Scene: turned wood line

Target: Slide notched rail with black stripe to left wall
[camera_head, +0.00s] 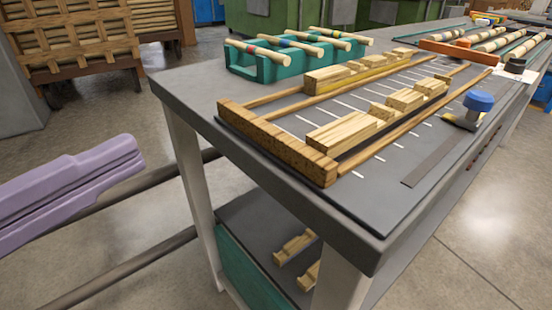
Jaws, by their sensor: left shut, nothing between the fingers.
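A front notched wooden rail (345,131) and a back notched rail (325,77) lie lengthwise in a wooden frame on the grey table. The left wall of the frame is a thick brown wooden bar (275,142). The near end of the front rail is a short way from this wall; the back rail's end is also apart from it. My left gripper (138,150), purple, is shut and empty, left of the table and clear of the rails. My right gripper is not in view.
A teal rack (262,66) with several striped dowels stands behind the frame. A blue-knobbed tool (478,101) and a flat dark strip (430,165) lie on the right. More dowels lie farther back. Notched pieces (295,246) sit on the lower shelf. The table's near left corner is bare.

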